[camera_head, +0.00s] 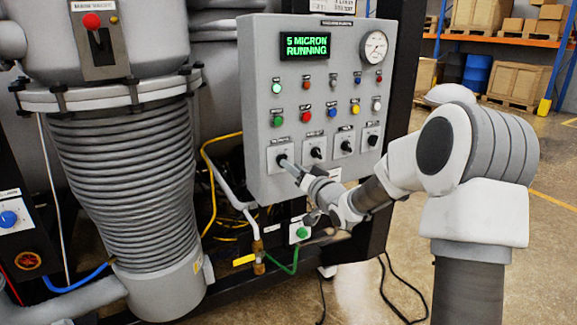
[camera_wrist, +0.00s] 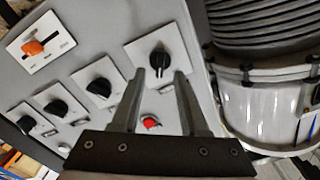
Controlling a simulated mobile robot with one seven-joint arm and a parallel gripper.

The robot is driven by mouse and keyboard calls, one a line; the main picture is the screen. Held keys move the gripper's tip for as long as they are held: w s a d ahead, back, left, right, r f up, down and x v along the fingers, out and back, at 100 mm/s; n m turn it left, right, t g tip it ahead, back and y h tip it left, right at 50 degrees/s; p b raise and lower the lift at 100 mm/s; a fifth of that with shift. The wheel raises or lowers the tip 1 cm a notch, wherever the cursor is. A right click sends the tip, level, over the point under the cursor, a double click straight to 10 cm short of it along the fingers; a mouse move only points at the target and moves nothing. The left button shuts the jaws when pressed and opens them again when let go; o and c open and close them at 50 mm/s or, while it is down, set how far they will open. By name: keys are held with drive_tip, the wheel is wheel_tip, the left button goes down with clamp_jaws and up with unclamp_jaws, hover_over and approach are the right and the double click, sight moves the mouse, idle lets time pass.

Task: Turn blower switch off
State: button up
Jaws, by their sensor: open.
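A grey control panel (camera_head: 262,90) carries a row of black rotary switches. Their labels are too small to read, so I cannot tell by name which is the blower switch. My gripper (camera_head: 290,166) is at the leftmost switch (camera_head: 281,159) of the row and partly covers it. In the wrist view my gripper (camera_wrist: 160,78) is open, and that switch's black knob (camera_wrist: 160,59) on its white plate lies between or just beyond the fingertips. I cannot tell whether the fingers touch it. Other black switches (camera_wrist: 103,87) line up to the left there.
A green display (camera_head: 305,46) reads "5 MICRON RUNNING", beside a round gauge (camera_head: 374,47). Coloured lights and buttons (camera_head: 305,112) sit above the switches. A ribbed bellows (camera_head: 125,185) stands left of the panel. A yellow cable (camera_head: 206,165) and hoses run below. Open floor lies to the right.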

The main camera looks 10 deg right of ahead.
drive_tip(key=x, duration=0.3)
clamp_jaws()
idle(0.3)
